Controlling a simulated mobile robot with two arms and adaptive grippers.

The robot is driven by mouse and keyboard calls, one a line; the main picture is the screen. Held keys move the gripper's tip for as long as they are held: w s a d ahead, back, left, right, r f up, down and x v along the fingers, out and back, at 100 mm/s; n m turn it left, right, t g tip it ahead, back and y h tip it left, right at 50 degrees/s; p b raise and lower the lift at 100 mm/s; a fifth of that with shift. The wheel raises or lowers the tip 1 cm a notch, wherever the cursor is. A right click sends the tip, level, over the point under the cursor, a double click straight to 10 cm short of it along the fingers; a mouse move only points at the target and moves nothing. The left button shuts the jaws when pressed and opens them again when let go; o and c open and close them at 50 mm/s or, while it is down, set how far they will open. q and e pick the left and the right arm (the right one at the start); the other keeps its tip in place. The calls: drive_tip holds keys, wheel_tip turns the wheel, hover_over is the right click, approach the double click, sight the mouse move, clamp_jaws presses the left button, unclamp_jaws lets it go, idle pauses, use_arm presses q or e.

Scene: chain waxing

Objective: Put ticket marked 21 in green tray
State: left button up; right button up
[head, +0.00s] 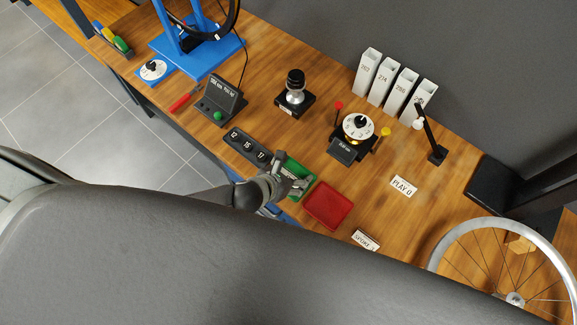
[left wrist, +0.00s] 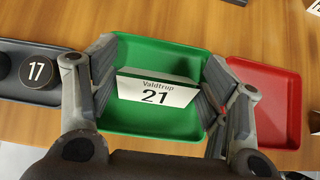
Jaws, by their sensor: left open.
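The white ticket marked 21, with the word Valdtrup above the number, (left wrist: 157,88) is within the outline of the green tray (left wrist: 165,50) in the left wrist view. Its printed face is tilted toward the camera; I cannot tell how its lower edge rests. My left gripper (left wrist: 160,80) is open, with one finger on each side of the ticket and gaps between. In the head view my left gripper (head: 287,184) is over the green tray (head: 302,170) and hides much of it. My right gripper is not in view.
A red tray (head: 328,205) lies right of the green one. A dark holder with round pieces numbered 12, 16 and 17 (head: 248,146) lies left. A dial device (head: 355,128) and a PLAY 0 sign (head: 403,187) stand behind. A wheel (head: 500,260) is at right.

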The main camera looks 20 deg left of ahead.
use_arm(q)
drive_tip(key=p+v, duration=0.1)
drive_tip(key=v, duration=1.1)
drive_tip(key=shift+p, duration=0.4)
